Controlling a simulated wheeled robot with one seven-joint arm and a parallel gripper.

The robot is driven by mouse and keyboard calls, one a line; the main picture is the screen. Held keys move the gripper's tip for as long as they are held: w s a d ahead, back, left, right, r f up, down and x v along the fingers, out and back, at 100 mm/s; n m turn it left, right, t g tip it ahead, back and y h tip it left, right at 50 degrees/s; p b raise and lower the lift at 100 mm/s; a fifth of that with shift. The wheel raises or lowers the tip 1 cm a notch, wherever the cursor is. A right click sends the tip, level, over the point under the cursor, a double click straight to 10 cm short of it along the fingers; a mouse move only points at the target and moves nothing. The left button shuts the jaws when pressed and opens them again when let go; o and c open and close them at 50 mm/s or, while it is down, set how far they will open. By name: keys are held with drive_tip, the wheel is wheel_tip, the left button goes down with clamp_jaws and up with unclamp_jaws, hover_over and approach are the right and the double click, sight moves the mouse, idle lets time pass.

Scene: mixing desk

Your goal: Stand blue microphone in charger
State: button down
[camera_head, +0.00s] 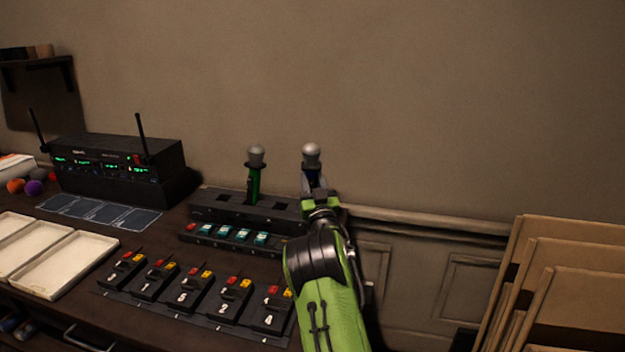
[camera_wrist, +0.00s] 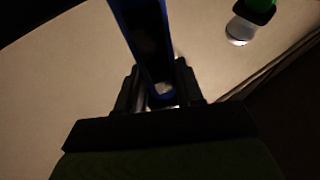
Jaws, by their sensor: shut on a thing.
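The blue microphone (camera_head: 312,175), with a silver head and a dark collar, stands about upright at the right end of the charger. My gripper (camera_head: 315,191) is shut on its handle, which also shows as a dark, blue-edged bar in the wrist view (camera_wrist: 143,38). The charger (camera_head: 235,208) is a long black block with several slots along its top. A green microphone (camera_head: 254,183) stands upright in it, left of the blue one. My gripper hides the blue microphone's lower end, so I cannot tell whether it is in a slot.
A black receiver (camera_head: 118,165) with two antennas stands at the back left. Several numbered beltpacks (camera_head: 193,292) lie in front of the charger. Pale trays (camera_head: 68,265) are at the left. Leaning boards (camera_head: 570,265) stand at the right. The wall is close behind.

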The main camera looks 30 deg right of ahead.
drive_tip(key=shift+f, duration=0.85)
drive_tip(key=c, duration=0.7)
unclamp_jaws()
drive_tip(key=o, duration=0.7)
drive_tip(key=shift+f, duration=0.2)
drive_tip(key=shift+c, duration=0.2)
drive_tip(key=shift+f, duration=0.1)
drive_tip(key=shift+s, duration=0.1)
drive_tip(key=shift+s+a+r, duration=0.15)
drive_tip(key=shift+s+a, duration=0.15)
drive_tip(key=shift+s, duration=0.45)
drive_tip(key=shift+s+a+r, duration=0.2)
drive_tip(key=shift+s+a, duration=0.15)
drive_tip(key=shift+s, duration=0.35)
drive_tip(key=shift+s+a+r, duration=0.15)
drive_tip(key=shift+s+a, duration=0.15)
drive_tip(key=shift+s, duration=0.45)
drive_tip(key=shift+s+a+r+p, duration=0.1)
drive_tip(key=shift+s+a+p, duration=0.25)
drive_tip(key=shift+s, duration=0.45)
drive_tip(key=shift+s+a+r+p, duration=0.1)
drive_tip(key=shift+s+a+p, duration=0.15)
drive_tip(key=shift+s+p, duration=0.4)
drive_tip(key=shift+s+a+r+p, duration=0.1)
drive_tip(key=shift+s+a+p, duration=0.15)
drive_tip(key=shift+s, duration=0.7)
